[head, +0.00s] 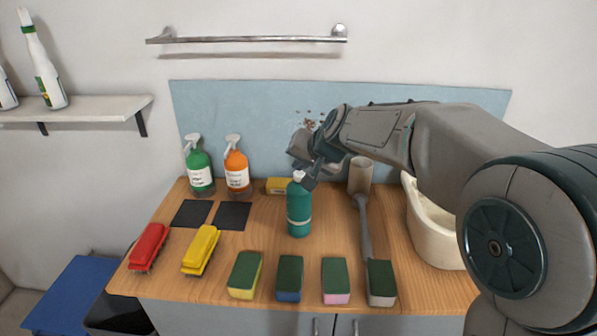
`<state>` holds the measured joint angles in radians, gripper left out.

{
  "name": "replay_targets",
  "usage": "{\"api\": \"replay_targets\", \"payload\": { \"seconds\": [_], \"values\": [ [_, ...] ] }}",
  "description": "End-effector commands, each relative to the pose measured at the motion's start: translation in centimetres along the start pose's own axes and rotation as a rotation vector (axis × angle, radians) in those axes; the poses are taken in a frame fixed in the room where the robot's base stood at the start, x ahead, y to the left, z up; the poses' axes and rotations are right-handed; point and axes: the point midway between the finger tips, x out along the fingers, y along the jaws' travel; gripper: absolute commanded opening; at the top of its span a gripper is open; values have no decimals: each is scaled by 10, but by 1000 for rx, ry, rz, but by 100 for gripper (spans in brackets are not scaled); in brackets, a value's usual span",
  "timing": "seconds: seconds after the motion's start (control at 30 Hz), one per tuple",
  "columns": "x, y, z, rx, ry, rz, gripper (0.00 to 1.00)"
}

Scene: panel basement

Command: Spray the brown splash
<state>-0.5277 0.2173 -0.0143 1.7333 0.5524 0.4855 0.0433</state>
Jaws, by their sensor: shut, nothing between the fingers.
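The brown splash (310,123) is a small cluster of brown specks on the light blue wall panel, just above my arm's wrist. My gripper (309,183) is shut and empty, at the top of a teal bottle (299,212) that stands upright on the wooden counter; I cannot tell whether they touch. The gripper and wrist hide part of the bottle's top. A green spray bottle (199,172) and an orange spray bottle (237,174), both with white heads, stand upright at the back left of the counter.
Red (149,246) and yellow (201,249) brushes lie at left. Several sponges (290,275) line the front edge. A long-handled grey tool (364,225) and a cream basin (430,235) are at right.

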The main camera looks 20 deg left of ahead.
Motion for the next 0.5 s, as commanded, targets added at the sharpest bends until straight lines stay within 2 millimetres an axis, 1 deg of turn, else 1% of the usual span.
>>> {"api": "replay_targets", "payload": {
  "seconds": [0.5],
  "values": [
    [-36, -26, -26, -1, 1, -1, 0]
  ]
}}
